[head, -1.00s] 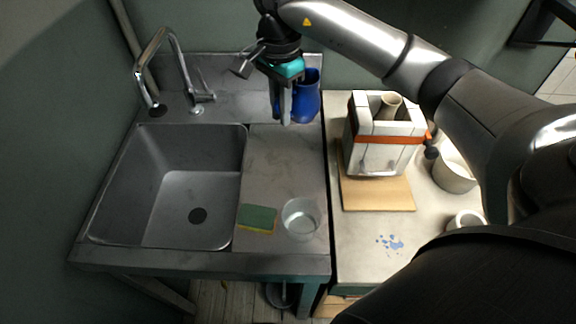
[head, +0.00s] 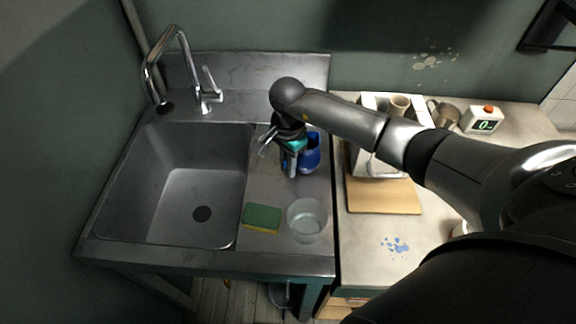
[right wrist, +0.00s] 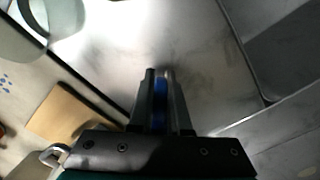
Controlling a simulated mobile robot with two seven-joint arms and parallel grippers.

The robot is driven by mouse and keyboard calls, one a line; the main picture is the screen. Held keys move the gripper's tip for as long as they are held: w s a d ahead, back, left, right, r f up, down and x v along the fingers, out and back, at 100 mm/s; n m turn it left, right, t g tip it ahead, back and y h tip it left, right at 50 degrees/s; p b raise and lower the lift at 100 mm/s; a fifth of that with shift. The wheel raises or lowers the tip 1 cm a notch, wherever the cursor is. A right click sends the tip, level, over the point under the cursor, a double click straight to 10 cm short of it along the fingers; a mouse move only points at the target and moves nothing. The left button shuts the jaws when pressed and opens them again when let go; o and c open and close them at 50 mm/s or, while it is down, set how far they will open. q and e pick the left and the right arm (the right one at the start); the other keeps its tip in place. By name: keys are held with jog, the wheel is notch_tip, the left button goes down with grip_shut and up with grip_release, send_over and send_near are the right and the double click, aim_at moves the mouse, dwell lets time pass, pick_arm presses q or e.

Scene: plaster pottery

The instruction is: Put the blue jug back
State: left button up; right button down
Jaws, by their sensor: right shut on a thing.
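The blue jug (head: 311,155) is at the back right of the steel drainboard, right of the sink, and looks upright. My right gripper (head: 290,170) is at the jug's left side, pointing down, and is shut on it. In the right wrist view a strip of blue (right wrist: 159,90) shows between the two fingers (right wrist: 160,78). The wrist and fingers hide part of the jug in the head view. I cannot tell whether its base touches the drainboard. My left gripper is not in view.
A sponge (head: 262,218) and a clear glass bowl (head: 306,220) stand at the front of the drainboard. The sink (head: 180,190) is at left, with a tap (head: 180,70). On the right table are a wooden board (head: 384,196), a white box (head: 375,165) and a timer (head: 484,122).

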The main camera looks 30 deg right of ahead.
jog(key=shift+f, duration=0.15)
jog(key=shift+f, duration=0.15)
jog(key=c, duration=0.9)
grip_release()
jog(key=shift+o, duration=0.2)
jog(key=shift+r, duration=0.25)
notch_tip(320, 180, up, 12)
jog(key=shift+f, duration=0.1)
